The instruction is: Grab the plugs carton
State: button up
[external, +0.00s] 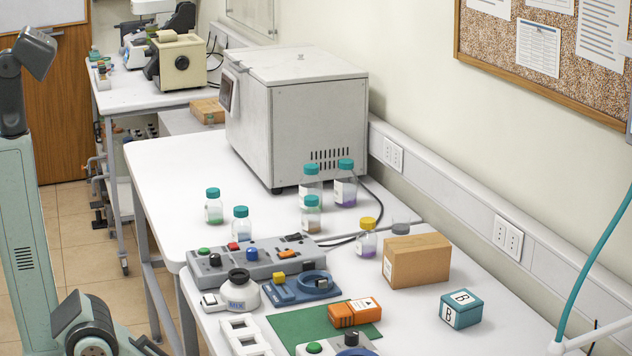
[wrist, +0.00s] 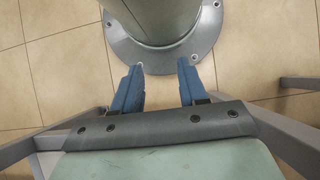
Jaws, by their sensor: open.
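No label naming plugs can be read. A brown carton (external: 420,262) stands on the white table near the wall, with a small pale label on its left end. An orange box (external: 345,316) with white labels lies on a green mat (external: 296,328). A teal box (external: 461,309) marked "B" sits further right. My gripper (wrist: 159,66) shows in the wrist view with its two blue fingers apart and nothing between them. It points at the tiled floor and a round bolted base plate, away from all the boxes. The external view does not show the fingers.
A blue fixture (external: 300,289), a grey control panel (external: 250,260), a MIX bottle (external: 239,291) and a yellow-capped bottle (external: 367,242) stand left of the brown carton. A large grey machine (external: 300,115) stands behind. Bare tabletop lies between the brown and teal boxes.

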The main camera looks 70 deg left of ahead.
jog(key=o, duration=1.1)
